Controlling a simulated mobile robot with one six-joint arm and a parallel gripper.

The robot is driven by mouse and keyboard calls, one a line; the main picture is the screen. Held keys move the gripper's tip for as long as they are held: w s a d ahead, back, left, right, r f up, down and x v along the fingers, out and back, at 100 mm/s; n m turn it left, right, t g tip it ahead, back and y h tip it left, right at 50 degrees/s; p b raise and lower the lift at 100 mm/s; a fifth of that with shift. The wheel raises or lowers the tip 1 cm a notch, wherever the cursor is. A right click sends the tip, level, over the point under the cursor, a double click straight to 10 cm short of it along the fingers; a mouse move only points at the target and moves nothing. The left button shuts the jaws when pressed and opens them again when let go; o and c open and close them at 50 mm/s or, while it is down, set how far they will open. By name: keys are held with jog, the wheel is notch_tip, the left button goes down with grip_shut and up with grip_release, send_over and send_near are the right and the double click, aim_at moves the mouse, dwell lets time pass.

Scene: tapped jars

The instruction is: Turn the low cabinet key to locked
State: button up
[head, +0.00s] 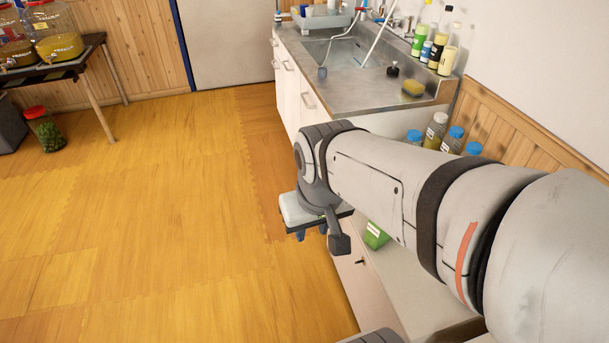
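The low cabinet (428,296) stands at the lower middle right, partly hidden behind my arm. Its pale front faces left, and a small dark key or lock (360,261) shows on it near the top edge. It is too small to tell which way the key is turned. My gripper (311,234) hangs left of and a little above the key in the picture, apart from it. Two blue fingertips show below its body with a gap between them and nothing seen in the gap. The upper fingers are hidden by the wrist.
A green box (375,236) and several blue-lidded jars (456,134) stand behind my arm. A sink counter (350,92) with bottles is beyond. A table (45,72) with tapped jars is at far left, a red-lidded jar (45,130) below. The wooden floor (150,220) is clear.

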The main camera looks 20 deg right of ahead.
jog(key=shift+s+d, duration=0.1)
jog(key=w+d+f+n+g+h+b, duration=0.2)
jog(key=w+d+f+g+h+b, duration=0.15)
jog(key=f+b, duration=0.45)
jog(key=w+d+f+n+g+h+b, duration=0.1)
jog(key=w+d+f+g+h+b, duration=0.25)
jog(key=f, duration=0.95)
jog(key=w+d+f+n+g+h+b, duration=0.1)
jog(key=w+d+f+n+h+b, duration=0.15)
jog(key=w+d+f+b, duration=0.55)
jog(key=n+t+h+b, duration=0.4)
jog(key=n+h+b, duration=0.3)
jog(key=h+b, duration=0.25)
send_near(359, 262)
jog(key=d+y, duration=0.1)
jog(key=d, duration=0.6)
jog(key=shift+d, duration=0.35)
jog(key=shift+w+f, duration=0.1)
jog(key=shift+c, duration=0.2)
grip_shut()
